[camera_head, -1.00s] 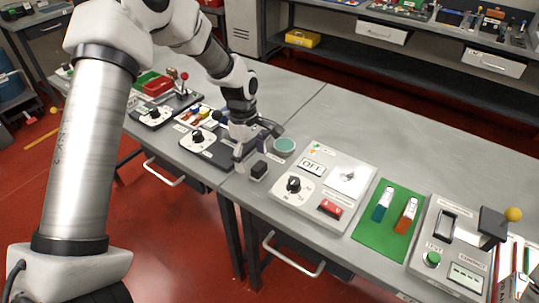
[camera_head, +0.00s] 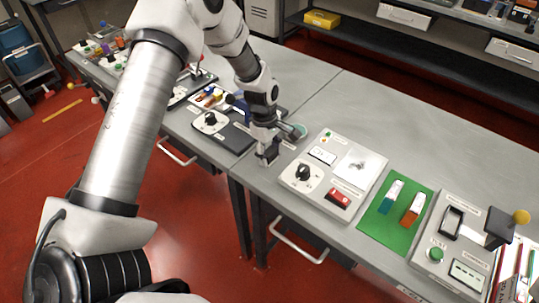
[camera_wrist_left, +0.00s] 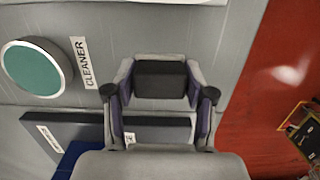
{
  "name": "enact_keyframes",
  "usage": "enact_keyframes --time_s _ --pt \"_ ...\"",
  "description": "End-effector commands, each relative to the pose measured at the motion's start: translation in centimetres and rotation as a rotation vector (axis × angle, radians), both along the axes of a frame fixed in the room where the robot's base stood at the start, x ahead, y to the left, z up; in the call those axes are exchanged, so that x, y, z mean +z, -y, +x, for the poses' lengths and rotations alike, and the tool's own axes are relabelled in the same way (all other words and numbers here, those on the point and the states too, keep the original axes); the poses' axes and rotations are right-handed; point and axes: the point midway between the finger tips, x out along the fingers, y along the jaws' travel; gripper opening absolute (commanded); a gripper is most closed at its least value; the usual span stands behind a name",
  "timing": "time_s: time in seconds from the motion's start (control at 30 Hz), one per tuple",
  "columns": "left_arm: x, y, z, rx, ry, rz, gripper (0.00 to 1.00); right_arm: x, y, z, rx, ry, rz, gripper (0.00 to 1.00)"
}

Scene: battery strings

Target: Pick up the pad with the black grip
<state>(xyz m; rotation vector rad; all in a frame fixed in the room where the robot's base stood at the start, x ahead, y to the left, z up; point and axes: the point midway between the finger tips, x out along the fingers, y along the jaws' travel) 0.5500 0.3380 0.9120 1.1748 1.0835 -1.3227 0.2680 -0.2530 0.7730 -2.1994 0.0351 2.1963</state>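The black grip (camera_wrist_left: 160,80) is a dark block in the left wrist view, between the two fingers of my left gripper (camera_wrist_left: 160,92). Little room shows on either side, and I cannot tell whether the pads touch it. The pad beneath is mostly hidden by the grip and fingers. In the head view my left gripper (camera_head: 267,156) points down at the table edge, left of the switch panel, and largely hides the grip. The round green-topped cleaner (camera_wrist_left: 35,69) lies left of the fingers. My right gripper is not in view.
A switch panel (camera_head: 322,201) with a dial stands right of the gripper. Beyond it lie a green mat (camera_head: 381,239) and a test box (camera_head: 421,262). A dark box with a dial (camera_head: 237,137) stands to the left. The table behind is clear.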

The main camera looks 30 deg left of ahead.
Motion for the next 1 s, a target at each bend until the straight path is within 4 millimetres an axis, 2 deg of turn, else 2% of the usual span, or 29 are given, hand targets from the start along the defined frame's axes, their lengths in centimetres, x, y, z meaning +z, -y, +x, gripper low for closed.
enact_keyframes --time_s 0.03,0.07,0.43,0.57,0.8,1.0 --pt "0.0 0.0 0.0 0.0 -0.001 0.0 0.23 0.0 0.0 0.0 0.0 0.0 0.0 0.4" --pt "0.0 0.0 0.0 0.0 -0.001 0.0 0.16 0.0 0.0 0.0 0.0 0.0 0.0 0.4" --pt "0.5 0.0 0.0 0.001 0.0 0.0 0.16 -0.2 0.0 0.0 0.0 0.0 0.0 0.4" --pt "2.8 0.0 0.1 -0.001 0.005 0.0 0.15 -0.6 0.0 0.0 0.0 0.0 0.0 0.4" --pt "8.4 0.0 0.1 0.0 0.003 0.001 0.15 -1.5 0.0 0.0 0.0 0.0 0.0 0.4" --pt "10.1 0.0 -0.1 0.0 -0.001 0.0 0.14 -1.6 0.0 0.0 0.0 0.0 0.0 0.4"
